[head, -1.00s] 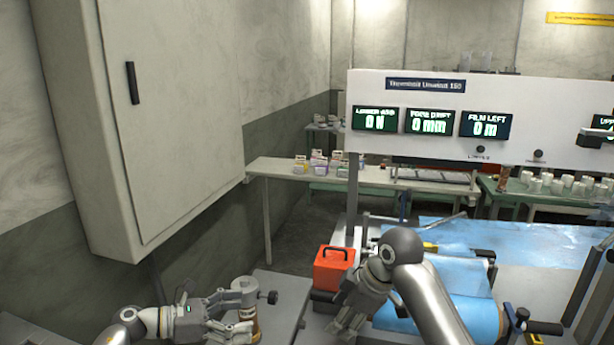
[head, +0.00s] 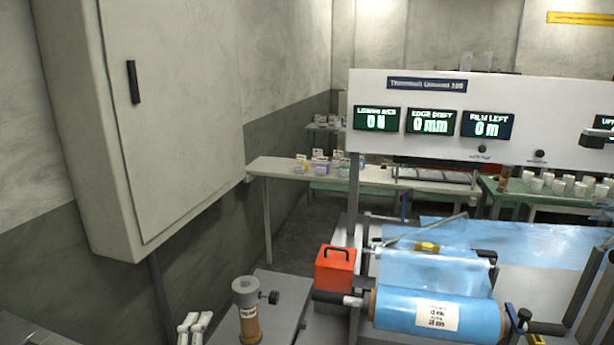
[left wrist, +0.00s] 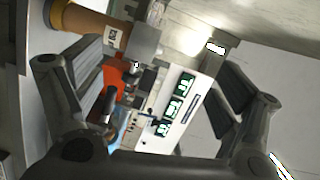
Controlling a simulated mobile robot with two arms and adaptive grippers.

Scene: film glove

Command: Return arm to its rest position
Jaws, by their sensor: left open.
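The tips of my left gripper (head: 193,327) show low in the head view, just left of the small brown roll (head: 250,325) on its grey stand. In the left wrist view my left gripper (left wrist: 160,90) has its fingers spread wide with nothing held between them. The brown roll with a white label (left wrist: 90,22) shows past the upper left finger, apart from it. My right arm and gripper are out of view.
The orange box (head: 334,270) stands beside the blue film roll (head: 437,310). The white display panel (head: 480,115) stands behind. A large wall cabinet (head: 165,110) hangs at left. The floor (head: 300,228) between cabinet and machine is clear.

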